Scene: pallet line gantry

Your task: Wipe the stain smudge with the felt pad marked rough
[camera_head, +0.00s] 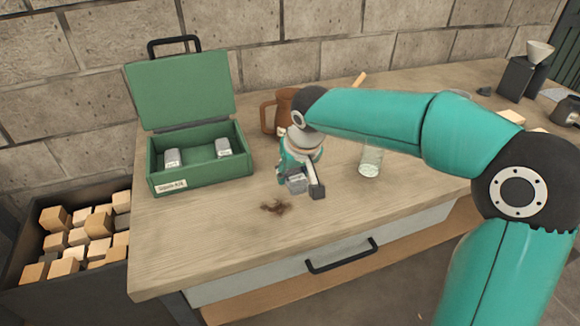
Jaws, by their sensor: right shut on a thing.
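The stain smudge (274,208) is a dark brown mark on the wooden worktop, near its front edge. My right gripper (301,185) is shut on a grey felt pad (296,185), just behind and to the right of the smudge. I cannot read a marking on this pad, nor tell whether it touches the worktop. Two more grey pads, a left one (172,158) and a right one (223,147), with small pale labels, lie in the open green box (205,179). Their lettering is too small to read. My left gripper is not in view.
A brown mug (268,117) stands behind my right gripper, and a clear glass (371,160) stands to its right. A dark bin (63,284) of wooden blocks is at the left. The worktop (190,240) is bare left of the smudge. A drawer handle (341,257) juts out in front.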

